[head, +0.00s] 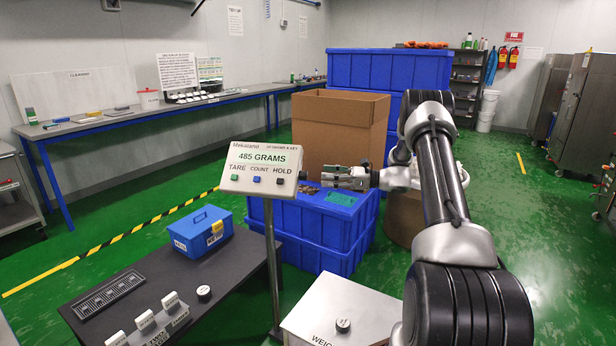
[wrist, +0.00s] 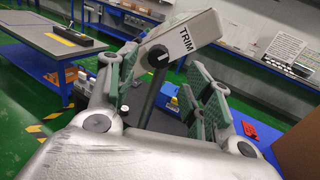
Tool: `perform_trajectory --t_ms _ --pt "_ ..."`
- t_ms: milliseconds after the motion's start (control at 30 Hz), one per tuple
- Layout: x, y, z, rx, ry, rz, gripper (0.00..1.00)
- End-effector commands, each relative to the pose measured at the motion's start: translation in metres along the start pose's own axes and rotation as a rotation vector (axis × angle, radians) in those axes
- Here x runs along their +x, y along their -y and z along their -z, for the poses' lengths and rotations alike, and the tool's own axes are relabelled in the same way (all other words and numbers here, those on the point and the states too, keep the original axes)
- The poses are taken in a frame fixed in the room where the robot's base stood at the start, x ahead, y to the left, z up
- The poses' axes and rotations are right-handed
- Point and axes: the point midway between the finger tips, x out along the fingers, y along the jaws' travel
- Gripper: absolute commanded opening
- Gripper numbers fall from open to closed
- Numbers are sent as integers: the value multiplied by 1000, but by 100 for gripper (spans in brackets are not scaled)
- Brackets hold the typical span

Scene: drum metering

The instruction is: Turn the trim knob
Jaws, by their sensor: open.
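The display head (head: 262,168) stands on a post and reads 485 GRAMS, with TARE, COUNT and HOLD buttons on its front. In the wrist view, its side panel (wrist: 192,38) carries the word TRIM and a dark round trim knob (wrist: 158,54) with a pale mark. My gripper (head: 328,177) is just to the right of the display head in the head view. In the wrist view, my gripper (wrist: 160,84) is open, with one green-padded finger on each side. The knob lies ahead between the fingers, and I see no finger clearly touching it. Their exact distance is unclear.
Blue crates (head: 340,243) and a cardboard box (head: 338,130) stand close behind my gripper. A metal weighing unit (head: 330,300) is below.

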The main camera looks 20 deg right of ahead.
Motion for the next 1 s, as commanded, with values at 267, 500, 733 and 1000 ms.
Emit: perform_trajectory --t_ms 267,500,733,1000 --pt "39 -1 0 9 -3 -3 51" --pt "71 -1 1 8 -4 -2 51" --pt "77 -1 1 8 -5 -1 51" --pt "77 -1 1 8 -5 -1 24"
